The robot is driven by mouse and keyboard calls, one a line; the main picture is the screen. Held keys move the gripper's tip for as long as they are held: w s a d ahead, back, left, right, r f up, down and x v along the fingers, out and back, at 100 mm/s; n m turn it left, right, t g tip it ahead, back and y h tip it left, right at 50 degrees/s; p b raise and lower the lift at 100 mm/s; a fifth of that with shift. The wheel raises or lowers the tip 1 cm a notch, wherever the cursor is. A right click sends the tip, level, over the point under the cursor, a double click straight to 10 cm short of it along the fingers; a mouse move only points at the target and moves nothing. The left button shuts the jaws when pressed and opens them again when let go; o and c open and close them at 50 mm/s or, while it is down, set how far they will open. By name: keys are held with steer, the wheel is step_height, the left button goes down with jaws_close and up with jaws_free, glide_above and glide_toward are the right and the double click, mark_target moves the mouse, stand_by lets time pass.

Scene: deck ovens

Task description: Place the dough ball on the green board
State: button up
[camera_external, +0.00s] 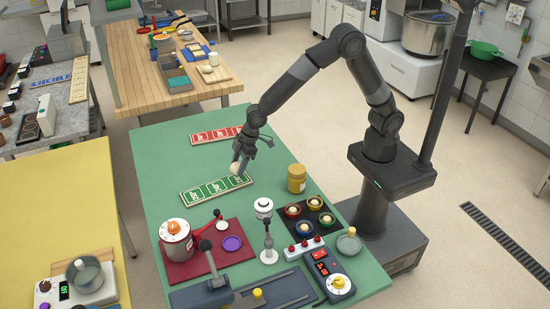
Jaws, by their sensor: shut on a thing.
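The dough ball (235,169) is small, round and cream-coloured. My gripper (238,165) is shut on it, with the fingers pointing down. The ball shows at or just above the far right part of the green board (196,200); I cannot tell whether it touches the board. The green board is a long, flat strip with several white-marked panels, lying at a slant on the green table (160,160).
A red board (215,135) lies behind my gripper. A yellow jar (297,178) and a black tray with several coloured cups (312,204) stand to the right. The table's left side is clear.

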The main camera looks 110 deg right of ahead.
steer(key=shift+a+f, duration=0.1)
steer(key=shift+f, duration=1.95)
steer(key=o, duration=1)
steer(key=shift+f, duration=0.15)
steer(key=v, duration=1.2)
steer(key=s+a+r, duration=0.2)
steer(key=s+r, duration=0.4)
steer(key=s, duration=0.1)
steer(key=s+a+r, duration=0.3)
steer(key=s+r, duration=0.3)
steer(key=s, duration=0.2)
steer(key=shift+t, duration=0.6)
steer(key=s, duration=0.6)
steer(key=s+a+r, duration=0.1)
steer(key=s, duration=0.5)
steer(key=s+a+r, duration=0.1)
steer(key=s, duration=0.5)
steer(key=shift+s, duration=0.15)
